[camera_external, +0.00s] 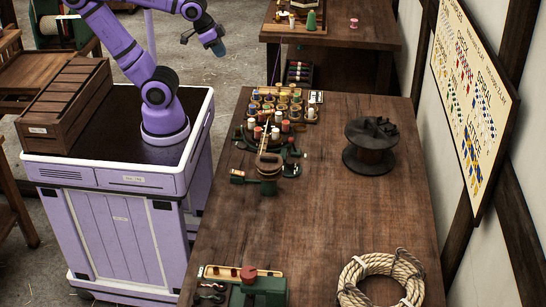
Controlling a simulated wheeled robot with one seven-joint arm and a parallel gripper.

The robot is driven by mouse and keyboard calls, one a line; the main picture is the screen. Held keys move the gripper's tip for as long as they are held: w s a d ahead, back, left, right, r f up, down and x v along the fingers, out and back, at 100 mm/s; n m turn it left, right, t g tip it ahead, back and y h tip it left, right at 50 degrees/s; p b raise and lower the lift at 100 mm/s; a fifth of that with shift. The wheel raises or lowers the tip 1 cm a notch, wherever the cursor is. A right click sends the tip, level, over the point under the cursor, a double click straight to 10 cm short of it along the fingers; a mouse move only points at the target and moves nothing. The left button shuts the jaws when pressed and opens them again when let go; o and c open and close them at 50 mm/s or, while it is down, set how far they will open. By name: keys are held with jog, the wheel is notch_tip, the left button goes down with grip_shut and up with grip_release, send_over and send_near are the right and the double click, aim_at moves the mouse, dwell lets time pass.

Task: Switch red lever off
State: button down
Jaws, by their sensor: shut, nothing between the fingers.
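A green metal device (262,291) with a dull red round-topped part (249,273) stands at the near left of the long wooden table; this red part may be the red lever, but I cannot tell its position. A second green device (266,180) stands farther back by the table's left edge, with a small reddish part at its right. My gripper (219,51) is at the top, high and left of the table, shut and empty. It is far from both devices and touches nothing.
The long wooden table (312,228) carries a crowded rack of spools (282,106), a dark reel (371,146) and a coil of rope (382,281). Its middle is clear. A slatted wooden box (66,104) sits beside my arm. A chart (471,95) hangs at right.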

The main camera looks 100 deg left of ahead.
jog(key=w+a+f+n+g, duration=0.1)
jog(key=w+a+f+n, duration=0.2)
jog(key=w+f, duration=0.35)
jog(key=w+a+f+n, duration=0.3)
jog(key=w+f, duration=0.3)
jog(key=f, duration=0.1)
jog(key=n+h, duration=0.1)
jog(key=n, duration=0.7)
send_near(293, 145)
jog(key=shift+t, duration=0.4)
jog(key=shift+s+a+r, duration=0.25)
jog(key=shift+s+r, duration=0.3)
jog(key=shift+s, duration=0.25)
jog(key=shift+s+a+r, duration=0.25)
jog(key=shift+s+r, duration=0.25)
jog(key=shift+s, duration=0.25)
jog(key=shift+s+a+r, duration=0.25)
jog(key=shift+s+r, duration=0.3)
jog(key=shift+s, duration=0.25)
jog(key=shift+x, duration=5.05)
jog(key=shift+d, duration=0.1)
